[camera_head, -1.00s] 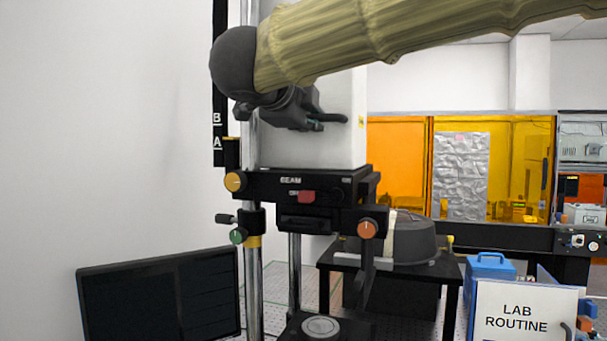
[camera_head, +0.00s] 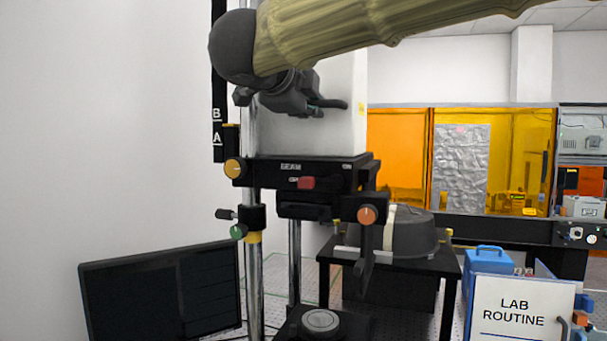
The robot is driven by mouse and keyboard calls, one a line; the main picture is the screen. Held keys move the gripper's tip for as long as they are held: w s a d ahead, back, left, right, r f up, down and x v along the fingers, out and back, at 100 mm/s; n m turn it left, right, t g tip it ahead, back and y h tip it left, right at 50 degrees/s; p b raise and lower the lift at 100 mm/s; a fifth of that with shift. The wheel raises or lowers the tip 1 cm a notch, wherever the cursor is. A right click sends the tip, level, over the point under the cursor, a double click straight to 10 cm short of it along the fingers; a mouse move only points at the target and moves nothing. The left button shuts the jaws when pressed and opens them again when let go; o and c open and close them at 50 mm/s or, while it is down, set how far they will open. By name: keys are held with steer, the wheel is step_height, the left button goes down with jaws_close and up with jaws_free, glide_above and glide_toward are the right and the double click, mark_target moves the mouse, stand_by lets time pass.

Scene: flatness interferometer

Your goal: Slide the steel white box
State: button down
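The white box (camera_head: 341,130) is the tall housing on a black carriage (camera_head: 270,172) marked BEAM, on chrome posts. My gripper (camera_head: 326,107) is in front of the box's upper part, its dark fingers pointing right; whether they touch the box or close on something is unclear. The wrist and sleeve-covered arm hide the box's top. A yellow-topped pointer (camera_head: 231,127) on the carriage side stands between marks A and B on the black scale (camera_head: 219,100).
A yellow knob (camera_head: 235,169), a red switch (camera_head: 306,183) and an orange knob (camera_head: 367,215) are on the carriage. A collar (camera_head: 252,218) clamps the left post below. A round stage (camera_head: 320,321) lies underneath. A monitor (camera_head: 160,295) stands left, a black table (camera_head: 450,265) right.

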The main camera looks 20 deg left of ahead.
steer(key=shift+r+p, duration=0.4)
steer(key=shift+r, duration=0.2)
stand_by(0.6)
steer(key=c, duration=1.5)
jaws_free()
steer(key=shift+f, duration=0.1)
steer(key=shift+o, duration=0.2)
